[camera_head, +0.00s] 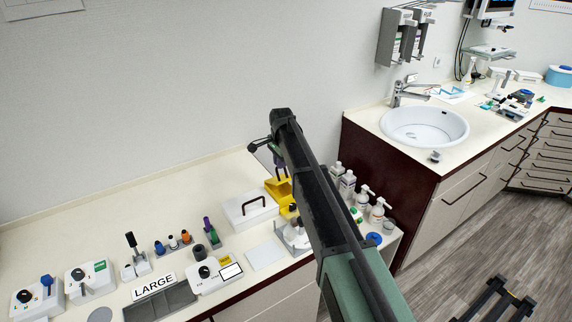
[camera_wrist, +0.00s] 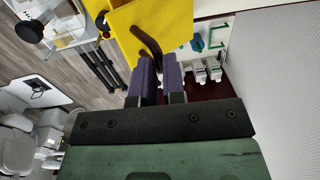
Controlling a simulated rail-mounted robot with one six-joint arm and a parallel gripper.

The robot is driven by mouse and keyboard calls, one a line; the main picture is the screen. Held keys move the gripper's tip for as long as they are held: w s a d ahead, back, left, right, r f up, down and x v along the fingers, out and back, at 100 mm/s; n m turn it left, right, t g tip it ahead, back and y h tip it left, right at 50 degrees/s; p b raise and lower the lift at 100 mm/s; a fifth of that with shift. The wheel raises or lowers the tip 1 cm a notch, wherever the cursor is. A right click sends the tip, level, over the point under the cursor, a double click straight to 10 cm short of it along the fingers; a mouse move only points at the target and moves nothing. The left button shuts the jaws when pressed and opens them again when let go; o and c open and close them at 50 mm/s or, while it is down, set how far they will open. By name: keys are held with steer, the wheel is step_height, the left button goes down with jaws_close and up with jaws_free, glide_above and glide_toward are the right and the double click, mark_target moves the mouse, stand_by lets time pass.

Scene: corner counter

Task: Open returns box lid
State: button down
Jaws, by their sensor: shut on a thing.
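A yellow box (camera_head: 283,192), which I take as the returns box, stands on the counter behind my arm; much of it is hidden. In the wrist view its yellow panel (camera_wrist: 150,18) fills the upper middle, with a dark curved handle (camera_wrist: 146,38) on it. The purple fingers of my gripper (camera_wrist: 159,62) are shut on this handle, which passes between the fingertips. In the head view my gripper (camera_head: 280,168) is just above the yellow box, partly covered by my arm. How far the lid is raised cannot be told.
A white box with a black handle (camera_head: 250,208) stands left of the yellow box. Pump bottles (camera_head: 362,197) are close on the right, by the dark side of the sink cabinet (camera_head: 385,165). A white pad (camera_head: 265,254) lies in front.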

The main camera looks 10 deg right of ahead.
steer(key=shift+w+a+r, duration=0.2)
steer(key=shift+w+a, duration=0.1)
steer(key=shift+w, duration=0.2)
steer(key=shift+w+a+r, duration=0.2)
steer(key=shift+w+a, duration=0.05)
steer(key=shift+w, duration=0.25)
steer(key=c, duration=1.2)
jaws_free()
steer(key=shift+w+a+f, duration=0.15)
steer(key=shift+w+f, duration=0.05)
steer(key=shift+r+p, duration=0.15)
steer(key=shift+p, duration=0.2)
step_height(320, 180, up, 11)
steer(key=p, duration=1)
steer(key=shift+s+d+p, duration=0.2)
steer(key=shift+s+p, duration=0.15)
steer(key=shift+p, duration=0.05)
steer(key=shift+f, duration=0.25)
